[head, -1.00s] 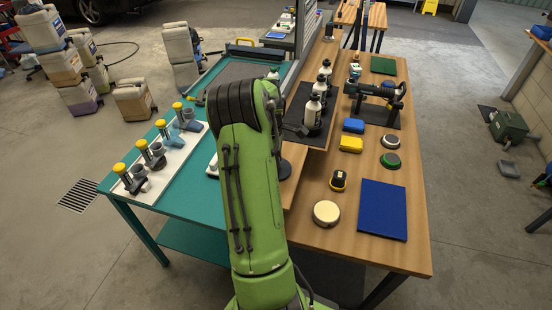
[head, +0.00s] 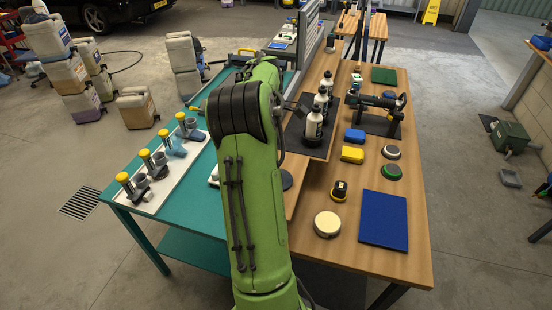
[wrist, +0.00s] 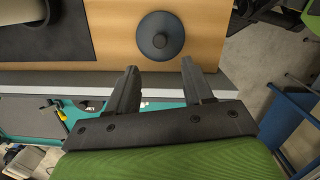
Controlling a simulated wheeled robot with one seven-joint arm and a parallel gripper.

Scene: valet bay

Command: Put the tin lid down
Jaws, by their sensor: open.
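The tin lid, a dark round disc with a small knob, lies flat on the wooden shelf in the wrist view (wrist: 160,36). In the head view a dark disc (head: 286,181), apparently the same lid, shows partly behind my arm on the shelf (head: 294,203). My gripper (wrist: 159,70) is open and empty in the wrist view. Its two fingers point toward the lid, with a visible gap between the fingertips and the lid. My gripper is hidden behind my green arm in the head view.
White bottles (head: 314,125) stand on a dark mat on the shelf beyond the lid. Yellow-capped dispensers (head: 160,160) line the teal table at left. A cream round tin (head: 327,223) and blue mat (head: 384,220) lie on the lower wooden top at right.

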